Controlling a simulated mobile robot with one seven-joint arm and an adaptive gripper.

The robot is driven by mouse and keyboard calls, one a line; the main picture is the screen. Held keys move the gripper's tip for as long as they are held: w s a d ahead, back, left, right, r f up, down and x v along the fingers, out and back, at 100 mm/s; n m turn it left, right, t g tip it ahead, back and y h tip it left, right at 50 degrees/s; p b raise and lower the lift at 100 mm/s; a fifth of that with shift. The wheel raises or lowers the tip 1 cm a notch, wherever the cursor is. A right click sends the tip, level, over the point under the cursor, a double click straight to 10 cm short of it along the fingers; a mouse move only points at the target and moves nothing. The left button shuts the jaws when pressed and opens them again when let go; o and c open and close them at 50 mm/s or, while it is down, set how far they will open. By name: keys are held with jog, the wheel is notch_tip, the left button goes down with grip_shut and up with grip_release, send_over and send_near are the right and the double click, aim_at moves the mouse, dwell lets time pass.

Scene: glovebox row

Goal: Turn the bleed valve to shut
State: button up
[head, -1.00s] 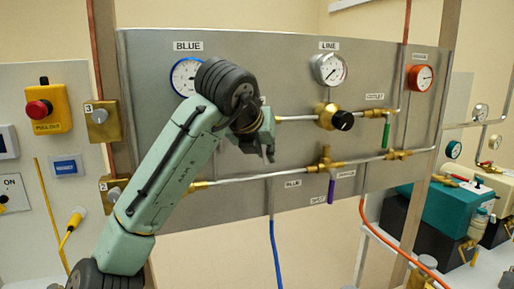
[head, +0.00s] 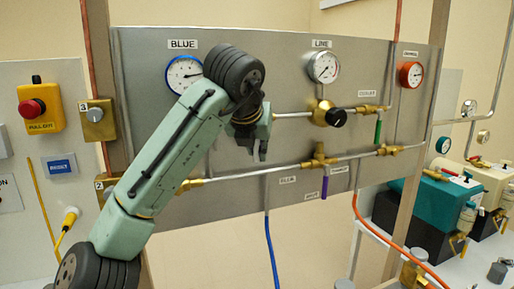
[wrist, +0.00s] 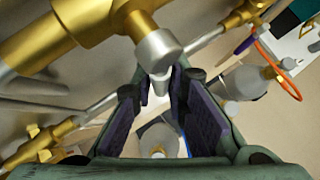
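The small labels are hard to read, so I cannot tell for sure which valve is the bleed valve. On the grey panel (head: 230,195), a brass valve (head: 319,157) on the lower pipe has a purple handle (head: 324,187) hanging down, with small labels beside it. My gripper (head: 253,152) is left of it, in front of the panel below the blue gauge, with fingers pointing down. In the wrist view my gripper (wrist: 155,100) is open. A brass fitting (wrist: 75,30) with a grey rounded end (wrist: 157,50) lies just beyond the fingertips; contact is unclear. My arm hides the panel behind it.
A black knob (head: 337,117) on a brass body sits under the line gauge (head: 323,66). A green handle (head: 378,131) hangs at the right. A red stop button (head: 32,108) is at the left. Blue (head: 272,250) and orange (head: 375,232) hoses hang below the panel.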

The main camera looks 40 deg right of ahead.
jog(key=o, duration=0.4)
jog(key=shift+a, duration=0.1)
jog(key=v, duration=1.2)
jog(key=shift+f, duration=0.1)
dwell(0.5)
